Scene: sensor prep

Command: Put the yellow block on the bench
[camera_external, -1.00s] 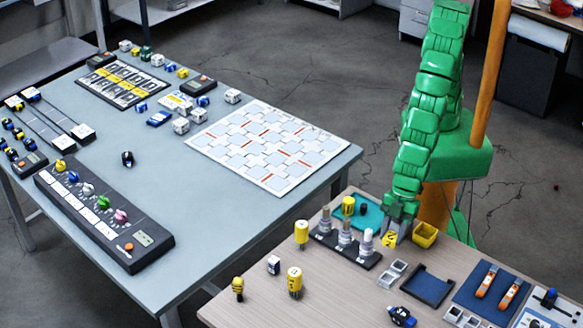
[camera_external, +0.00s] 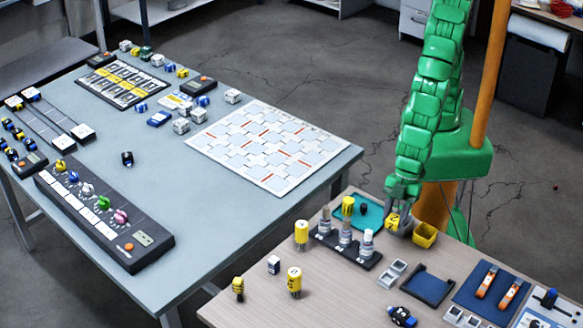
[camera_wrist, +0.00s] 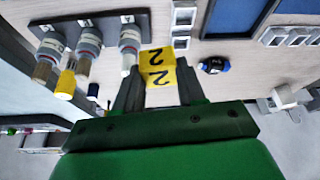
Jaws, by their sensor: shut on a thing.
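In the wrist view, the yellow block (camera_wrist: 157,66) sits between the two dark fingers of my gripper (camera_wrist: 160,88). A larger blue-grey table (camera_external: 215,215) stands to the left.
A dark rack with several grey-white cylinders (camera_external: 345,245) stands left of the block. A teal tray (camera_external: 373,213) lies behind the rack. Bare wood shows at the front left of the bench.

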